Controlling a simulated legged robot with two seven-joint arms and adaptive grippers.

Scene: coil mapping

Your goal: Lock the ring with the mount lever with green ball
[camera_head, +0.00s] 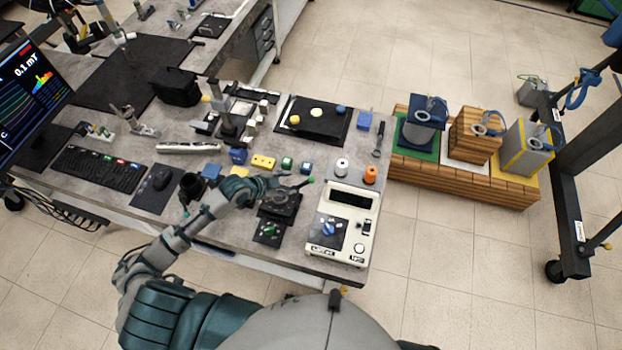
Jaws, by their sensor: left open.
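The mount (279,208) is a dark block near the front edge of the table, left of the white instrument. A thin lever (300,185) reaches right from above it and ends in a small green ball (311,180). My left gripper (275,187) is over the mount's back side, beside the lever's left end. It is open; whether its fingers touch the lever cannot be told. The ring is not clearly made out, as the gripper and dark parts cover that spot. My right gripper is out of view.
A white instrument (345,220) with a knob stands right of the mount. A small black plate (268,232) lies in front. Colored blocks, including a yellow one (263,162), lie behind the gripper. A black mug-like object (191,186) stands left of my forearm.

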